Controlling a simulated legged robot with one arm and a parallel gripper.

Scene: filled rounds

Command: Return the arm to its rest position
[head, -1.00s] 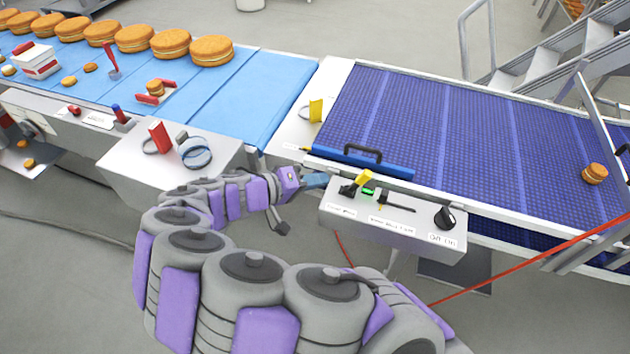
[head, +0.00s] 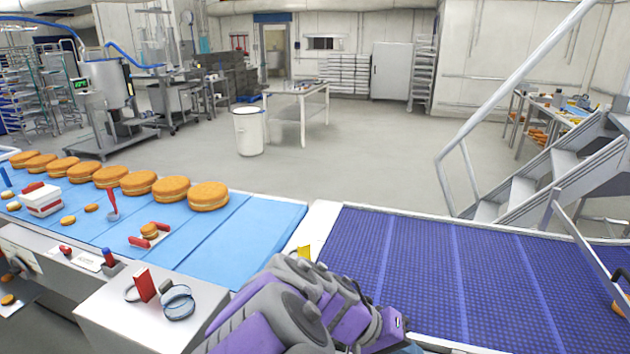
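My arm, in purple and grey segments, rises from the bottom middle of the head view and is folded close to the camera. My gripper (head: 402,338) is at its end, at the bottom edge over the near side of the dark blue belt. Its purple housing shows, with a bit of blue below it. The fingertips are mostly cut off by the frame, so I cannot tell whether it is open or holds anything.
A light blue belt (head: 262,232) carries a row of large filled rounds (head: 208,196) at left. The dark blue belt (head: 480,275) lies to the right. A control box (head: 110,312) with a red block stands at lower left. Metal stairs (head: 540,175) rise at right.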

